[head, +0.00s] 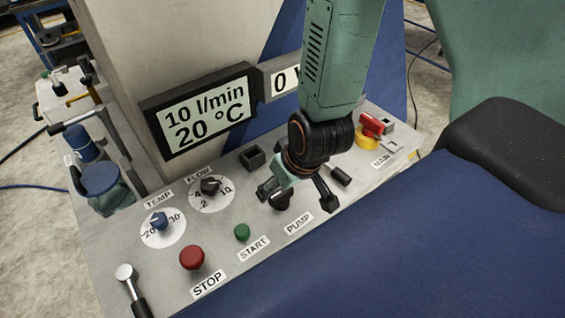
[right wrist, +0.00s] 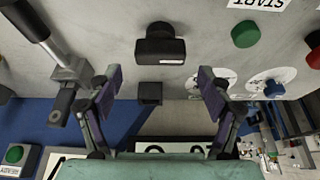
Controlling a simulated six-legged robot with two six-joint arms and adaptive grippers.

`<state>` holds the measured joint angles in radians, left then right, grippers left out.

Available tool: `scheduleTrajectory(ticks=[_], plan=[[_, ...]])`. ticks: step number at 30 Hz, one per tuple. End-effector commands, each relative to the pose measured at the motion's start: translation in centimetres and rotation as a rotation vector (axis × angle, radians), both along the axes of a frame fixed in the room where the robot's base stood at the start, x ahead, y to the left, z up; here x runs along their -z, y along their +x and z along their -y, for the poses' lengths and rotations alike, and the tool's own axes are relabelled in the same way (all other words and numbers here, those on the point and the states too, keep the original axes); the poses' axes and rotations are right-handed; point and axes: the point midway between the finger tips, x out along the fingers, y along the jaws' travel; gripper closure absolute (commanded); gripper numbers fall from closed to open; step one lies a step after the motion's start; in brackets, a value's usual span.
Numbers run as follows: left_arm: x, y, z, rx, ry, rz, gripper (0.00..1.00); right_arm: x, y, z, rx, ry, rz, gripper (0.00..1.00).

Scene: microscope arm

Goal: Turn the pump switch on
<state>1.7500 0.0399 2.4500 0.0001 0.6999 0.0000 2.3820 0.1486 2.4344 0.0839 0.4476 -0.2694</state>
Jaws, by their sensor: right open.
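The pump switch (head: 281,201) is a dark rotary knob above the PUMP label (head: 298,223) on the grey control panel (head: 220,280). My right gripper (head: 297,197) is over it, partly covering it in the head view. In the right wrist view the switch (right wrist: 160,46) is a black knob with a bar-shaped grip and a small pale mark near one end. My right gripper (right wrist: 160,80) is open and empty there. Its two fingertips are apart, and the knob lies beyond them, apparently not between them. My left gripper is not in view.
The green START button (head: 242,232), red STOP button (head: 192,257) and FLOW dial (head: 210,187) lie left of the switch. The red and yellow MAIN switch (head: 370,130) is to its right. A display (head: 200,110) stands behind. In the wrist view, a metal lever (right wrist: 45,45) is at left.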

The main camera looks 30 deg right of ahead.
Motion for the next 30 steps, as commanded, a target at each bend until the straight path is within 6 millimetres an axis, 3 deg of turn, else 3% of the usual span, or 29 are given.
scheduleTrajectory(ticks=[9, 15, 30], plan=[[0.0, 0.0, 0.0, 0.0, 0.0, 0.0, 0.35, -4.7, 0.1, 0.0, 0.001, 0.001, 0.005, 0.21], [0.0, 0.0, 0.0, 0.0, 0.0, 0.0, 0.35, -6.6, 0.1, 0.0, 0.002, -0.001, 0.002, 0.21], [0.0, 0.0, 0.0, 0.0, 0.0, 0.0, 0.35, -7.3, 0.0, 0.0, 0.0, 0.0, -0.001, 0.21]])
